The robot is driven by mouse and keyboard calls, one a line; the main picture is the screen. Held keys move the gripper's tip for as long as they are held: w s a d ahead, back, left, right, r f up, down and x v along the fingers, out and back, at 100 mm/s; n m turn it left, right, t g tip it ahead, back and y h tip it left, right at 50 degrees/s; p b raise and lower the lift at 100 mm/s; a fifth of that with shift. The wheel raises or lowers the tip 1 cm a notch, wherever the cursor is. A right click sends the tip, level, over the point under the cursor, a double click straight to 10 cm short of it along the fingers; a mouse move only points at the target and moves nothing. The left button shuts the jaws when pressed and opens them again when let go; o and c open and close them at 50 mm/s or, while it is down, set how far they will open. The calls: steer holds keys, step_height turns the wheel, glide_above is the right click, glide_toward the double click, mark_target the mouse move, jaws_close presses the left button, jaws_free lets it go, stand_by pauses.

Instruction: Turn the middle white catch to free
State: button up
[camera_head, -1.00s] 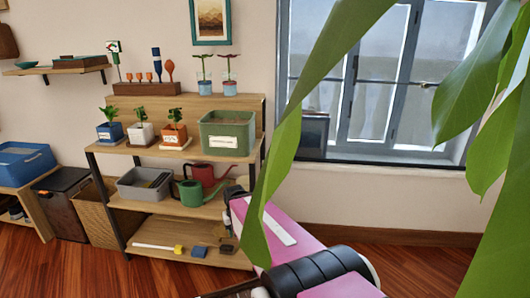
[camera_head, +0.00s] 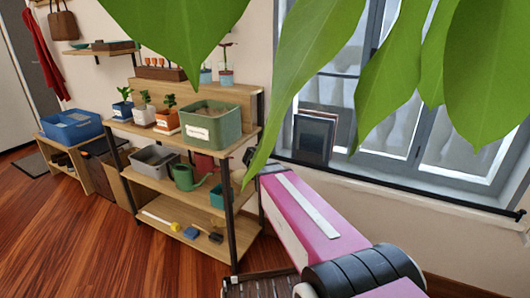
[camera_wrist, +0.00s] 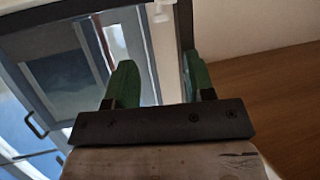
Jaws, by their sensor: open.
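My gripper (camera_wrist: 160,82) shows in the wrist view with its two green fingers apart and nothing seen between them. A small white fitting (camera_wrist: 160,12) sits at the top of that view, beyond the fingers, by a dark frame edge; it may be a white catch, but I cannot tell which one or how it is turned. The window (camera_head: 410,140) stands at the right in the head view, partly behind large leaves. No white catch can be made out on it there. My gripper's fingers cannot be made out in the head view.
Large green leaves (camera_head: 305,75) hang close before the head camera. A wooden plant shelf (camera_head: 160,135) with pots and a green bin (camera_head: 212,125) stands left of my arm. A dark framed panel (camera_head: 313,138) leans by the window. Wooden floor (camera_head: 60,215) is clear at left.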

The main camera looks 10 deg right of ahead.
steer(key=x, duration=1.1)
steer(key=shift+r, duration=0.25)
steer(key=shift+w, duration=0.1)
steer(key=c, duration=0.9)
